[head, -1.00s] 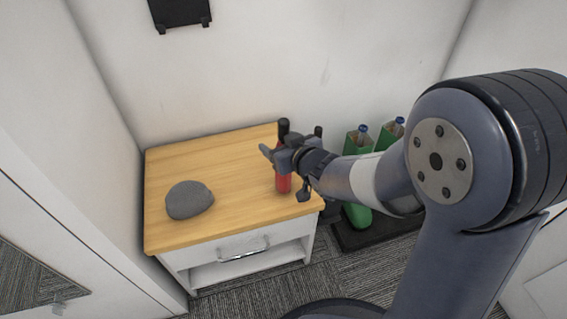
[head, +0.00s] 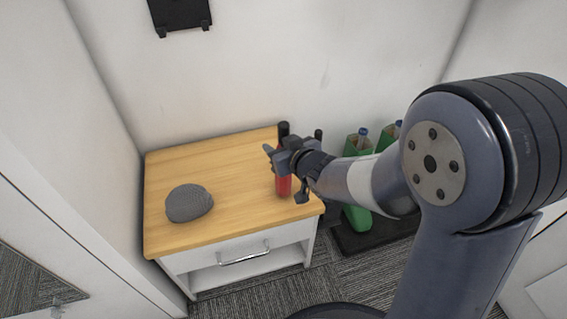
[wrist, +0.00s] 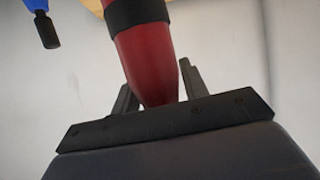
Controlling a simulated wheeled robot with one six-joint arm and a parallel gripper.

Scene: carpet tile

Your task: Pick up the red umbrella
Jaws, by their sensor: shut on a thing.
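The red umbrella (head: 283,185) is folded and upright, with a dark top end, at the right part of the wooden top of a small cabinet in the head view. My gripper (head: 275,155) is at its upper middle, with the jaws around it. In the wrist view the red umbrella (wrist: 148,60) runs between the two fingers of my gripper (wrist: 158,88), with a dark band around it. My gripper is shut on it. I cannot tell whether its lower end touches the cabinet top. Part of it is hidden by my gripper.
A grey rounded stone-like object (head: 189,203) lies on the left of the cabinet top (head: 225,160). Green holders (head: 358,217) with bottles stand on a dark tray to the right, partly behind my arm. White walls close in behind and at the left.

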